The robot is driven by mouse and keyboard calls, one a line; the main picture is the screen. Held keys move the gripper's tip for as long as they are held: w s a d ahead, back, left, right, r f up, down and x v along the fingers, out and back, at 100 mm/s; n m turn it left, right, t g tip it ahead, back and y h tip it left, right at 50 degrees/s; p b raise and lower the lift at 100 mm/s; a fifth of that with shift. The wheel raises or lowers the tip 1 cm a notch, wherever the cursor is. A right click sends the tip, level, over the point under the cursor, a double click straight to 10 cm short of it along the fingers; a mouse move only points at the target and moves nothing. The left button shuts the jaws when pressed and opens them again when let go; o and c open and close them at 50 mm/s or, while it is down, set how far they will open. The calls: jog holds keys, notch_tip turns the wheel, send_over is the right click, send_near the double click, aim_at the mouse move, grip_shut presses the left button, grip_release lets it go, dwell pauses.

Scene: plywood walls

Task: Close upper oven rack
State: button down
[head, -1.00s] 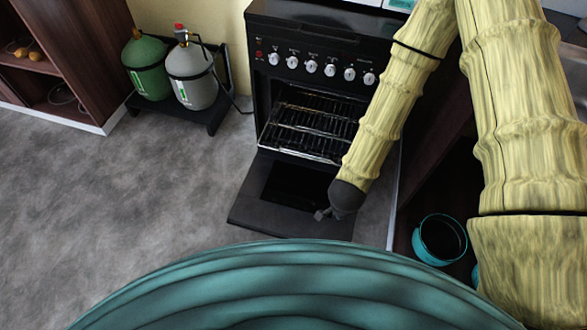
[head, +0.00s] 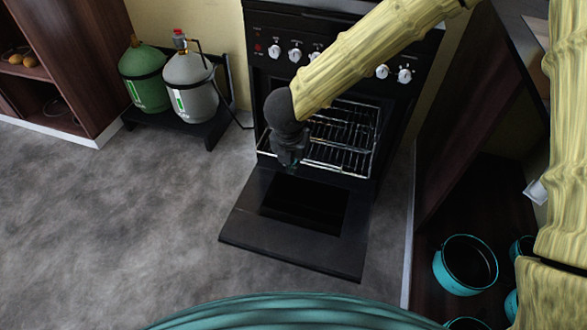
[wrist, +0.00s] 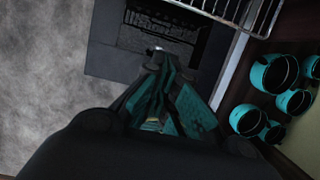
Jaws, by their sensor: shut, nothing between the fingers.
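The black oven (head: 262,80) stands ahead with its door (head: 250,225) folded down flat. A wire rack (head: 345,148) sticks out of the cavity above the door's inner end. Its bars overlap, so I cannot tell upper from lower rack for sure. My gripper (head: 290,162) is shut and empty, pointing down at the rack's front left part and hiding some of it. I cannot tell whether it touches the rack. In the wrist view, my closed fingertips (wrist: 157,52) are over the dark door (wrist: 105,45), and a wire rack (wrist: 235,10) is at the top right.
A green gas bottle (head: 146,78) and a grey one (head: 190,85) stand on a low black stand left of the oven. Teal pots (head: 465,265) sit in the open cabinet on the right. The grey floor (head: 130,220) at left is clear.

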jog(key=w+d+f+b, duration=0.2)
jog(key=w+f, duration=0.4)
jog(key=f, duration=0.3)
jog(key=shift+w+d+b, duration=0.3)
jog(key=shift+d+b, duration=0.1)
jog(key=shift+w+f, duration=0.1)
jog(key=shift+f, duration=0.1)
jog(key=shift+r, duration=0.1)
